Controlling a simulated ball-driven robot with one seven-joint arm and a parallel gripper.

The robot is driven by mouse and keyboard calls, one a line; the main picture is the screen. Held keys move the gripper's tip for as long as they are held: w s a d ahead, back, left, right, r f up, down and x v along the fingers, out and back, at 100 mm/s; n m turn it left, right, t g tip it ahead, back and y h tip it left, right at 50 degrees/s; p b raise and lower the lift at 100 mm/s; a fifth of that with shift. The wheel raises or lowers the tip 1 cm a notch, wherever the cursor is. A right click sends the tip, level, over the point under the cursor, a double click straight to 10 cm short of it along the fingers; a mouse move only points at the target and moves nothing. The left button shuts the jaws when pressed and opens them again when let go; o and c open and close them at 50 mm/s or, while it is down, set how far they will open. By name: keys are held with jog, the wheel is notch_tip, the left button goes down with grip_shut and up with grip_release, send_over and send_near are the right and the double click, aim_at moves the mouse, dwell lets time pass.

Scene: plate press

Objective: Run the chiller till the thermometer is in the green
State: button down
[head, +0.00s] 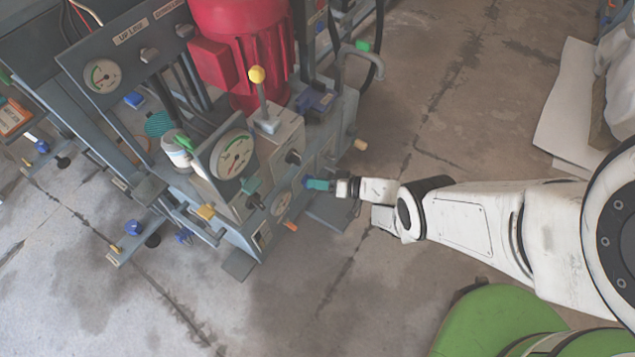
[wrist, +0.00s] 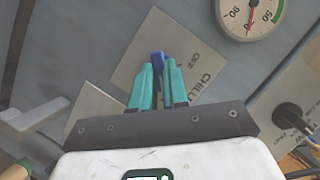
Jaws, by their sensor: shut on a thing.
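My gripper (head: 316,184) reaches in from the right to the front panel of the grey machine. In the wrist view its teal fingers (wrist: 158,86) are shut on a small blue chiller switch (wrist: 158,58). The switch stands on a pale plate (wrist: 188,62) lettered "OFF" and "CHILL…", the rest being hidden. A round white thermometer dial (wrist: 262,14), cut by the top edge, has a red needle pointing down and a green band at its right side. The needle is apart from the visible green. In the head view, a small dial (head: 282,203) sits left of my gripper.
A large gauge (head: 233,155), a yellow-knobbed lever (head: 258,90) and a red motor (head: 240,40) are on the machine. A black knob (wrist: 290,114) is right of my fingers. A green rounded object (head: 485,320) is at lower right. The floor between is clear.

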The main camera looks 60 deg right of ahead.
jog(key=c, duration=1.1)
grip_release()
jog(key=shift+c, duration=0.2)
jog(key=p+v, duration=0.4)
jog(key=v, duration=0.6)
jog(key=shift+s, duration=0.35)
jog(key=shift+d+r, duration=0.1)
